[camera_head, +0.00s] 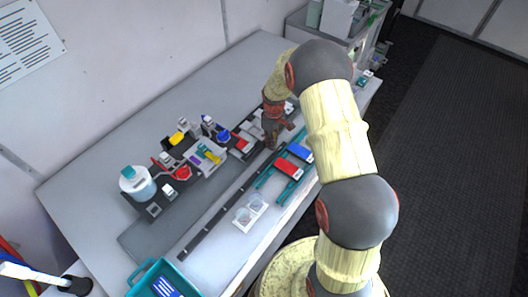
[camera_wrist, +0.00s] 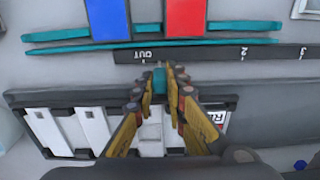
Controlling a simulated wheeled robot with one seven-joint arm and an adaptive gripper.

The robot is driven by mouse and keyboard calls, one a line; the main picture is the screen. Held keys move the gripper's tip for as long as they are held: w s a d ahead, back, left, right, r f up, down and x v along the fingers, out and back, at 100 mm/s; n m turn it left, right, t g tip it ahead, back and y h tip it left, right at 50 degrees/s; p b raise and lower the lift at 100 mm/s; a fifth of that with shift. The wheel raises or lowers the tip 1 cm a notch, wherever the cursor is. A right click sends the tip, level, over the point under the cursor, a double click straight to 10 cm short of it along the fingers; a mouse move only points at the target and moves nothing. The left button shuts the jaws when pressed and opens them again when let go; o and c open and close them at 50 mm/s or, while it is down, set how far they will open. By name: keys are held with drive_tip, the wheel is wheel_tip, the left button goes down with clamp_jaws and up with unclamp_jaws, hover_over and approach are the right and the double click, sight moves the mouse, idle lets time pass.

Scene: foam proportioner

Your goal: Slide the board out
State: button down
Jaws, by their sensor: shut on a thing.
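A long dark board (camera_head: 145,205) carrying several modules lies along the bench in the head view. Its black edge and white panels (camera_wrist: 68,132) show in the wrist view, partly covered by my fingers. My gripper (camera_head: 272,144) is at the right part of this board, on its front side. In the wrist view my gripper (camera_wrist: 160,84) points down between the board and a marked black strip (camera_wrist: 205,52), shut on a small teal piece (camera_wrist: 159,78). I cannot tell how that piece joins the board. The strip reads OUT, 2 and 3, and the teal piece is near OUT.
A teal rack (camera_head: 268,180) with a red block (camera_head: 286,168) and a blue block (camera_head: 300,152) stands in front of the strip. A white holder with clear cups (camera_head: 243,215) and a teal tray (camera_head: 150,270) are nearer.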

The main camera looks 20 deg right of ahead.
drive_tip(key=shift+w+d, duration=0.3)
drive_tip(key=shift+d, duration=0.3)
drive_tip(key=shift+w+d, duration=0.3)
drive_tip(key=shift+d, duration=0.25)
drive_tip(key=shift+w+d+r, duration=0.1)
drive_tip(key=c, duration=1.8)
unclamp_jaws()
drive_tip(key=shift+d, duration=0.1)
wheel_tip(320, 180, up, 12)
